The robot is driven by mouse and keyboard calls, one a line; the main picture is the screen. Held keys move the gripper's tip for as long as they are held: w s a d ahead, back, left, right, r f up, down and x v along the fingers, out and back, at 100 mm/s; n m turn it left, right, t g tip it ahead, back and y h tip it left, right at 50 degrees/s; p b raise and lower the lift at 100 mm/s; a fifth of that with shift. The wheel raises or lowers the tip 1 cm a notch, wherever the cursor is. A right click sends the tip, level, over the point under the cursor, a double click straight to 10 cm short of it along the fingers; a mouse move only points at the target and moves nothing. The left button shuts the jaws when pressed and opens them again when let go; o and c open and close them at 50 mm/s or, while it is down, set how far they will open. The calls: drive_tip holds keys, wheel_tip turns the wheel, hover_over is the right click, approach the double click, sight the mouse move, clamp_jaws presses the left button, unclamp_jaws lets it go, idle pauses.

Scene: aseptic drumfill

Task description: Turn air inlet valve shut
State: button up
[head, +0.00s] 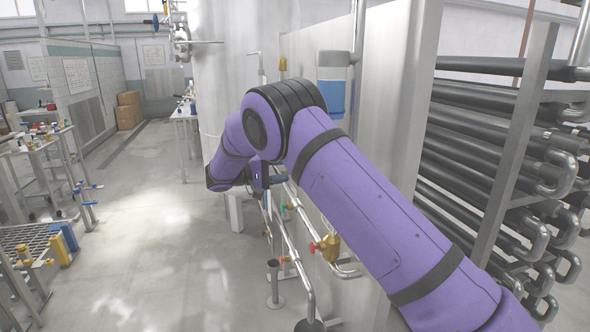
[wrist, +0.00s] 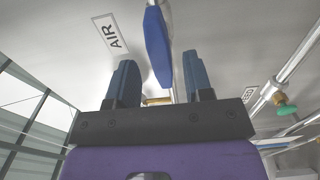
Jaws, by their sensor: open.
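The air inlet valve shows in the wrist view as a blue lever handle (wrist: 157,45) with a brass body (wrist: 157,100) below it, partly hidden by my gripper. A white label (wrist: 110,36) reading AIR is on the pale surface to its left. My gripper (wrist: 159,63) is open and empty, its two dark blue fingers on either side of the lever in the picture. I cannot tell whether a finger touches the lever. In the head view my arm largely hides the gripper and this valve.
A green knob (wrist: 286,107) on piping is right of my gripper in the wrist view. In the head view, a brass valve with red handle (head: 328,247) sits on low pipes near my arm. A pipe rack (head: 518,140) stands right. The floor (head: 170,240) at left centre is clear.

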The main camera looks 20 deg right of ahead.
drive_tip(key=shift+d, duration=2)
clamp_jaws()
